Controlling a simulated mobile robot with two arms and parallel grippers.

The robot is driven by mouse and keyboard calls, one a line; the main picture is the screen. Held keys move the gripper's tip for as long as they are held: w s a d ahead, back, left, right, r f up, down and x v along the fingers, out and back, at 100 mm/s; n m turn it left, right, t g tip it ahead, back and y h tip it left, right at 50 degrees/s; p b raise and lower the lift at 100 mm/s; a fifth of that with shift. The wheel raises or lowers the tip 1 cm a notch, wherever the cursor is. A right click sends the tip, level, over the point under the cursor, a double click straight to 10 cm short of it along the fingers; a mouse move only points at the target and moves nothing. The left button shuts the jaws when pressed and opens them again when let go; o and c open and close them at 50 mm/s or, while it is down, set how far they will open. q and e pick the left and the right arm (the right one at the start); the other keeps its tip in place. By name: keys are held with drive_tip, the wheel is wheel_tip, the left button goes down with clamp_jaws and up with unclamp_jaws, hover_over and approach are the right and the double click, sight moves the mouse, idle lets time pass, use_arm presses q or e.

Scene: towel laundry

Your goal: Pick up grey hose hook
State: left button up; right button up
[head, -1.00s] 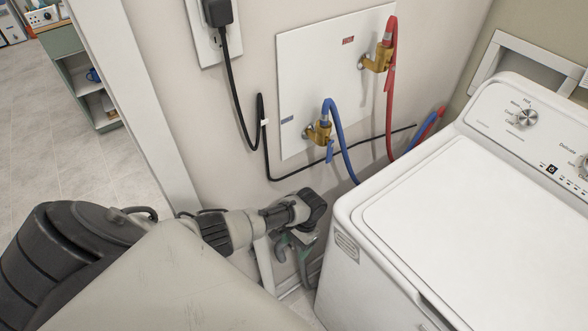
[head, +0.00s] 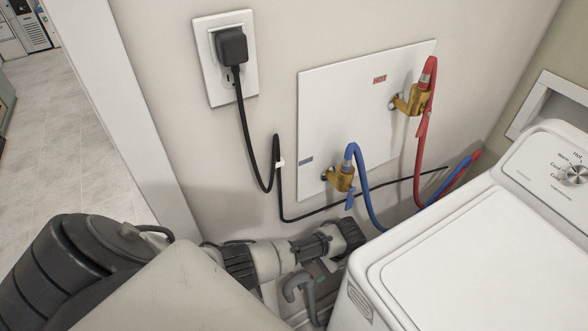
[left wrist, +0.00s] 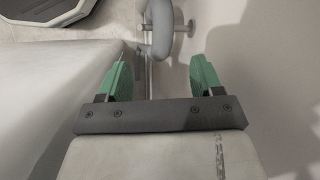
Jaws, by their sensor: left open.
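The grey hose hook (head: 300,284) is a curved grey piece low in the narrow gap between the wall and the white washer. In the left wrist view the hook (left wrist: 159,32) is beyond the fingertips, roughly centred between them, with a short bar reaching toward the wall side. My left gripper (left wrist: 158,76) is open and empty, with its two green fingers apart. In the head view my left gripper (head: 328,266) hangs beside the hook, its fingers partly hidden. I see no contact with the hook. My right gripper is not in view.
The washer (head: 460,270) bounds the gap on the right. The wall carries a white panel (head: 340,110) with brass valves and blue and red hoses. A black plug (head: 232,46) and its cord hang above my arm. The doorway floor (head: 70,130) at left is clear.

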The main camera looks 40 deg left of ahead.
sight(303, 277)
use_arm(q)
drive_tip(key=x, duration=0.6)
drive_tip(key=shift+a+f, duration=0.15)
drive_tip(key=shift+s+a+f, duration=0.15)
drive_tip(key=shift+a+f, duration=0.05)
drive_tip(key=shift+f, duration=0.25)
clamp_jaws()
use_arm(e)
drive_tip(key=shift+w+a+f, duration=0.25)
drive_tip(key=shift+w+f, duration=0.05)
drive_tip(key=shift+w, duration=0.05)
